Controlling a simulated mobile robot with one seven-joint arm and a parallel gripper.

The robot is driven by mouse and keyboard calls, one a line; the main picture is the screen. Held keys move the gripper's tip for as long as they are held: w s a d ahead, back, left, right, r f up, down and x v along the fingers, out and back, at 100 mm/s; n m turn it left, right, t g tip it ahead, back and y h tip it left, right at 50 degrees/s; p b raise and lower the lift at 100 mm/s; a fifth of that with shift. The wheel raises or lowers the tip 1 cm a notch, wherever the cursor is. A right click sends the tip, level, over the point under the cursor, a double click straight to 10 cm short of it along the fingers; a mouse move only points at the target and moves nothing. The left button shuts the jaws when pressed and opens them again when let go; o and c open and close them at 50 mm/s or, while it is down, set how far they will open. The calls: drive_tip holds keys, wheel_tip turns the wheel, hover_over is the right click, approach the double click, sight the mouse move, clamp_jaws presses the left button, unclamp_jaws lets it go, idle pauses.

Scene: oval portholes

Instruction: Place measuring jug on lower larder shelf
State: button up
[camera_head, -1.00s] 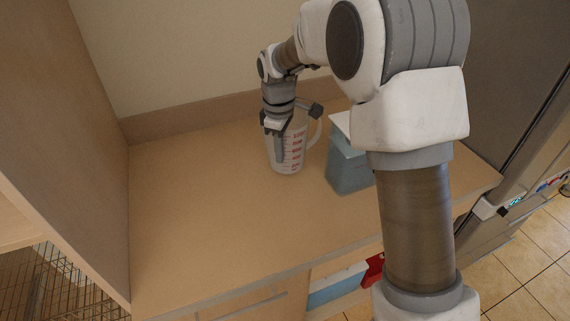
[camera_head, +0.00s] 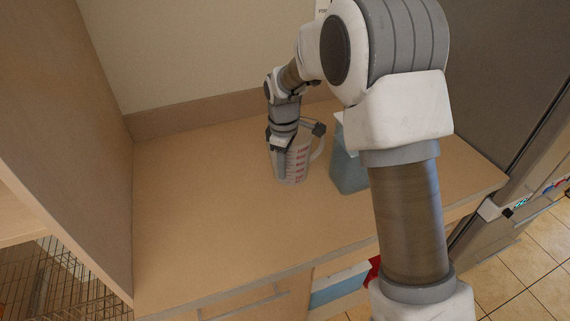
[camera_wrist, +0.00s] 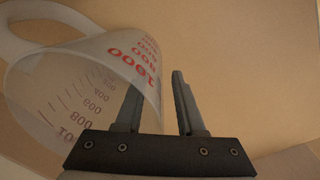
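The measuring jug (camera_head: 298,166) is clear with red markings and stands upright on the wooden counter, its handle to the right. In the wrist view the jug (camera_wrist: 95,60) fills the left side, its open mouth facing the camera. My gripper (camera_head: 281,146) is at the jug's rim, pointing down. In the wrist view my gripper (camera_wrist: 155,88) has its fingers apart. The left finger appears inside the jug's mouth and the right finger outside, with the wall between them and a gap beside the right finger. No lower larder shelf can be made out for certain.
A blue-grey container (camera_head: 346,170) stands just right of the jug, partly behind my arm. A tall wooden panel (camera_head: 70,120) bounds the counter (camera_head: 200,220) on the left. A wire basket (camera_head: 60,285) is at lower left. The counter's left and front are clear.

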wheel_tip(320, 180, up, 12)
drive_tip(key=shift+s+r+p, duration=0.2)
drive_tip(key=shift+s+p, duration=0.15)
drive_tip(key=shift+p, duration=0.05)
